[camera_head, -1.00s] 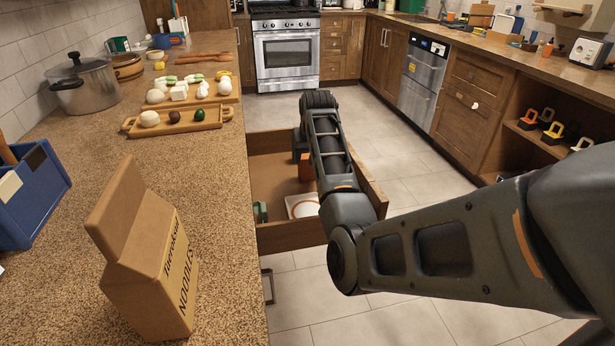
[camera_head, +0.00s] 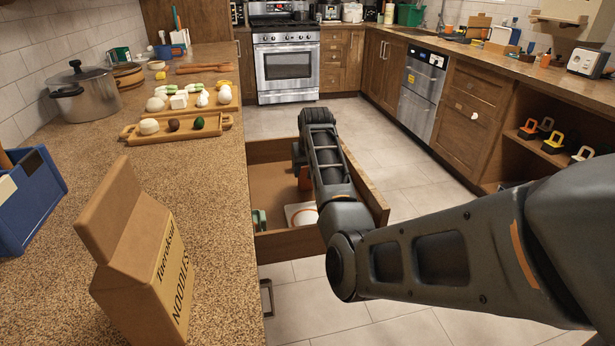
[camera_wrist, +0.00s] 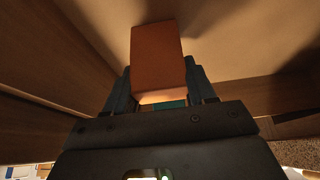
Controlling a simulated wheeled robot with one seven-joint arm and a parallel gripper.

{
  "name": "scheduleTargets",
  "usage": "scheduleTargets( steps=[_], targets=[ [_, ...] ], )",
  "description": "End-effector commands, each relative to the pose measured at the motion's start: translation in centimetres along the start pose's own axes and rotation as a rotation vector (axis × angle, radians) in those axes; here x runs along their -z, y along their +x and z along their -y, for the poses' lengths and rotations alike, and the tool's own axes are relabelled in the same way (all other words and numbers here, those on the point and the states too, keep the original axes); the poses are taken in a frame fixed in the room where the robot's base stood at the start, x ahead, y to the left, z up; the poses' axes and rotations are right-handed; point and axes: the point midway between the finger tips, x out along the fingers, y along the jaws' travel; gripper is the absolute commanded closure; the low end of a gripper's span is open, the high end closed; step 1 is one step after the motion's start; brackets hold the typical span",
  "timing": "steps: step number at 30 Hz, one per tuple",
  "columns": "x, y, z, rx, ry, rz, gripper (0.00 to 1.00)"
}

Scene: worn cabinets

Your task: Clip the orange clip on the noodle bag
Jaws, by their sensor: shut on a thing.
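The noodle bag (camera_head: 143,265) is a brown paper bag lettered NOODLES. It stands upright on the counter at the front left, its top flap folded back and raised. My gripper (camera_wrist: 160,90) is down in the open drawer (camera_head: 275,182), apart from the bag. In the wrist view it is shut on an orange block-like thing, which looks like the orange clip (camera_wrist: 157,55). In the head view my arm hides the gripper, and a bit of orange (camera_head: 304,178) shows beside the arm.
The drawer also holds a white item with an orange ring (camera_head: 301,214) and a green item (camera_head: 259,219). Its walls surround my gripper. On the counter are a blue caddy (camera_head: 28,205), a pot (camera_head: 85,92) and food trays (camera_head: 178,128). Counter behind the bag is clear.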

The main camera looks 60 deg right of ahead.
Motion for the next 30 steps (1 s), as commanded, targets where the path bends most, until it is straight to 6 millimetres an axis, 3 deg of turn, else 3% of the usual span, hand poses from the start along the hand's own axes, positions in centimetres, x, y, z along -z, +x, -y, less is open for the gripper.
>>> scheduleTargets(
  steps=[7,30],
  targets=[
    [0.2,-0.4,0.0,0.000,0.000,0.000,0.76],
    [2.2,-4.6,0.0,0.000,0.000,0.000,0.76]
  ],
)
